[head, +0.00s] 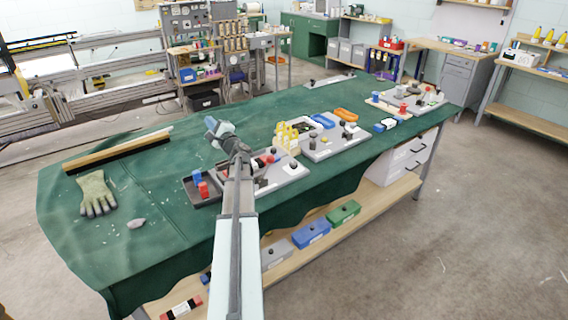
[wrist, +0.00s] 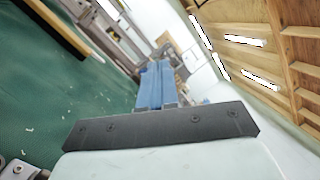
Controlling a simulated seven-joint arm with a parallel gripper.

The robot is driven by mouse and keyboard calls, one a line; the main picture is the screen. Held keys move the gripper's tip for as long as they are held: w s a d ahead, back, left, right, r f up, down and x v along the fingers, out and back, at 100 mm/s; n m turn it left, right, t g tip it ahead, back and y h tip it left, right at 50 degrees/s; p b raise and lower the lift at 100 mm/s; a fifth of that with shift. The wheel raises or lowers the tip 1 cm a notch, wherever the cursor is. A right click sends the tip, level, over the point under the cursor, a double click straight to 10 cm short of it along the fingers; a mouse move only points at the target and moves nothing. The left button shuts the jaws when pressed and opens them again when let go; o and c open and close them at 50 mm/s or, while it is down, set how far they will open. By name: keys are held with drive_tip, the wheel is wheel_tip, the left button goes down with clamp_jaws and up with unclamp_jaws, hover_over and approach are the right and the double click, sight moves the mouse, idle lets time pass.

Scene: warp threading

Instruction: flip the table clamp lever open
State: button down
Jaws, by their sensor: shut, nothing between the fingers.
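My gripper (head: 210,123) is above the green-covered table (head: 150,205), left of the near fixture plate (head: 288,177). Its blue fingers are shut and empty; in the wrist view they (wrist: 156,82) lie together and point across the room, with nothing at their tips. I cannot pick out the table clamp lever for certain. Small black and red parts stand on the near plate, partly hidden by my arm. A grey metal piece with a bolt (wrist: 18,170) shows in the lower left corner of the wrist view; I cannot tell what it is.
A black tray with blue and red blocks (head: 203,190) is beside my arm. A wooden rack of yellow pieces (head: 289,137) and a middle plate (head: 335,145) stand to the right. A glove (head: 97,193) and wooden bar (head: 115,150) lie left. The left-centre cloth is mostly clear.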

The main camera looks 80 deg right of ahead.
sight(266, 170)
drive_tip(key=s+d+m+h, duration=0.1)
drive_tip(key=s+d, duration=0.1)
drive_tip(key=s, duration=0.7)
drive_tip(key=s+d+m, duration=0.1)
drive_tip(key=s+d, duration=0.1)
drive_tip(key=s, duration=0.7)
drive_tip(key=s+a+f+n+t+y, duration=0.1)
drive_tip(key=s+a+f+n+y, duration=0.2)
drive_tip(key=s, duration=0.4)
drive_tip(key=s+a+f+n+t+y, duration=0.1)
drive_tip(key=s+a+f+n+y, duration=0.2)
drive_tip(key=s+f, duration=0.3)
drive_tip(key=s+a+f+n+t+y, duration=0.1)
drive_tip(key=s+a+f+n+y, duration=0.2)
drive_tip(key=s, duration=0.7)
wheel_tip(266, 170, down, 2)
drive_tip(key=shift+s+f+n+y, duration=0.15)
drive_tip(key=shift+s+n+y, duration=0.05)
drive_tip(key=shift+n+y, duration=0.25)
drive_tip(key=shift+w, duration=0.15)
drive_tip(key=x, duration=1)
drive_tip(key=shift+w+a+r, duration=0.55)
drive_tip(key=shift+w+a, duration=0.25)
drive_tip(key=shift+w, duration=0.05)
drive_tip(key=shift+w+a+r, duration=0.2)
drive_tip(key=shift+w+a, duration=0.1)
drive_tip(key=shift+w, duration=0.3)
